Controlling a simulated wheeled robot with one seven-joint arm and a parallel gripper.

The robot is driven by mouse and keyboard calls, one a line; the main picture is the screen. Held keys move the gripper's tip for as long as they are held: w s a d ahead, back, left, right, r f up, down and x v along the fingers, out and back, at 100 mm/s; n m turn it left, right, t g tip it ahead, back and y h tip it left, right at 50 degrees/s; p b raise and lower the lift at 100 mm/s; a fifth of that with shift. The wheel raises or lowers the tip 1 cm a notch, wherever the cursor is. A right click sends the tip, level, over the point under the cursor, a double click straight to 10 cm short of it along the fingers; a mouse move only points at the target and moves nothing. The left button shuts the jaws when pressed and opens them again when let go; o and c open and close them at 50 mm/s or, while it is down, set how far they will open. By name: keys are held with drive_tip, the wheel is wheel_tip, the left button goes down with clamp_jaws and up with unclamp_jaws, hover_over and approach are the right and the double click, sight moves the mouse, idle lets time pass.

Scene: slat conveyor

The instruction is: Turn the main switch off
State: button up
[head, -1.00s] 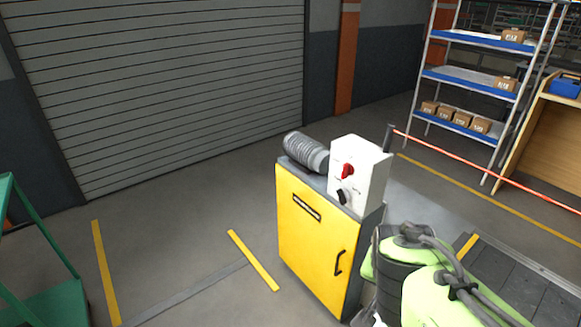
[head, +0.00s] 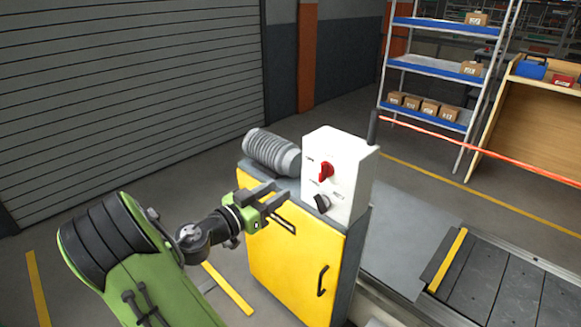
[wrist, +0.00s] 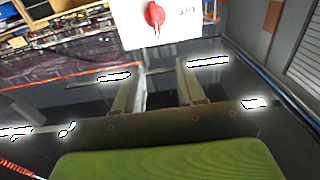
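A white control box (head: 348,160) stands on top of a yellow cabinet (head: 290,270). Its front carries a red rotary switch (head: 326,171) above a black rotary switch (head: 321,203). The red switch also shows at the top of the wrist view (wrist: 153,14), with its handle roughly upright there. The labels are too small to read. My gripper (head: 280,194) is in front and to the left of the box, apart from both switches. Its two fingers are spread with nothing between them; they also show in the wrist view (wrist: 158,88).
A ribbed grey cylinder (head: 272,152) lies on the cabinet, left of the box. A dark post (head: 373,128) with an orange-red bar (head: 450,148) stands behind it. The slat conveyor (head: 490,280) runs at the right. Floor left of the cabinet is open.

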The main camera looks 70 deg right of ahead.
sight(320, 165)
drive_tip(key=x, duration=1.5)
drive_tip(key=shift+s, duration=0.35)
drive_tip(key=shift+c, duration=0.3)
clamp_jaws()
